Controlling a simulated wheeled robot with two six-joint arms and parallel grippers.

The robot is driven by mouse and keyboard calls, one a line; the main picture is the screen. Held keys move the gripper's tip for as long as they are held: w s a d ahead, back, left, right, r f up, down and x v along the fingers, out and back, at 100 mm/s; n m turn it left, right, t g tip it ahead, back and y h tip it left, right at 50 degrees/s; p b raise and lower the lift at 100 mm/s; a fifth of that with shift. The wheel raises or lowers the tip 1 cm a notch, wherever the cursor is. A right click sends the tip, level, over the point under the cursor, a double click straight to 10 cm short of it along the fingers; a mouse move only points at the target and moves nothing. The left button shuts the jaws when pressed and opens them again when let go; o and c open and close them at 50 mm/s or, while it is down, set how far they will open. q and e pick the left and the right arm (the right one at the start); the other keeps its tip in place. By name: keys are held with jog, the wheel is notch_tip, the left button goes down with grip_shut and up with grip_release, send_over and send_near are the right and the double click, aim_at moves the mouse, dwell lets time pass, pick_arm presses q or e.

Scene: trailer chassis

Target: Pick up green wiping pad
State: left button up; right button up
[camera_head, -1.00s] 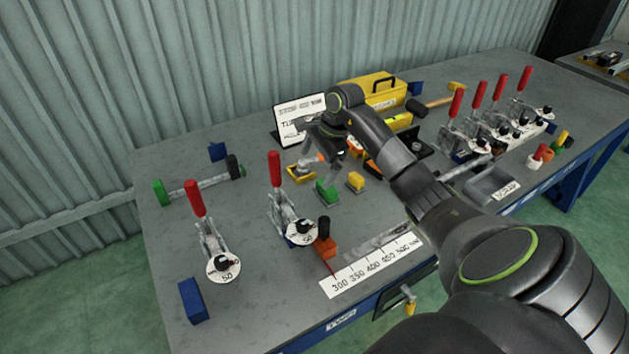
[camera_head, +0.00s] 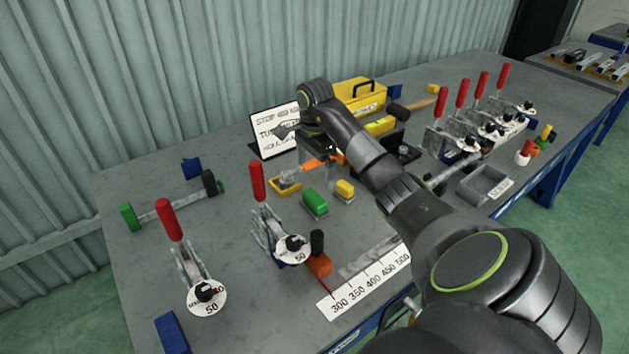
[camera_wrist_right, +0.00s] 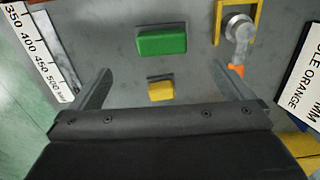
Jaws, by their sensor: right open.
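The green wiping pad (camera_head: 314,201) is a small green block with a grey base, lying on the workbench between the red-handled clamps and the yellow toolbox. In the right wrist view the green pad (camera_wrist_right: 161,41) lies beyond the fingertips, near the top centre. My right gripper (camera_head: 302,152) is open and empty, above the bench behind the pad in the head view and apart from it. Its two spread fingers also show in the right wrist view (camera_wrist_right: 163,84). My left gripper is not in view.
A yellow block (camera_head: 345,188) sits right beside the green pad. A yellow holder (camera_head: 285,187) with an orange-and-metal tool stands to its left. A sign (camera_head: 276,130) and a yellow toolbox (camera_head: 360,96) stand behind. A toggle clamp (camera_head: 265,222) and a ruler strip (camera_head: 365,286) are nearer.

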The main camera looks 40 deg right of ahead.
jog(key=b, duration=0.5)
send_over(315, 196)
notch_tip(315, 196, down, 5)
jog(key=shift+s+a+f, duration=0.15)
jog(key=shift+f, duration=0.5)
jog(key=shift+f+b, duration=0.65)
jog(key=shift+b, duration=0.05)
jog(key=shift+f+p, duration=0.5)
jog(key=shift+f, duration=1.4)
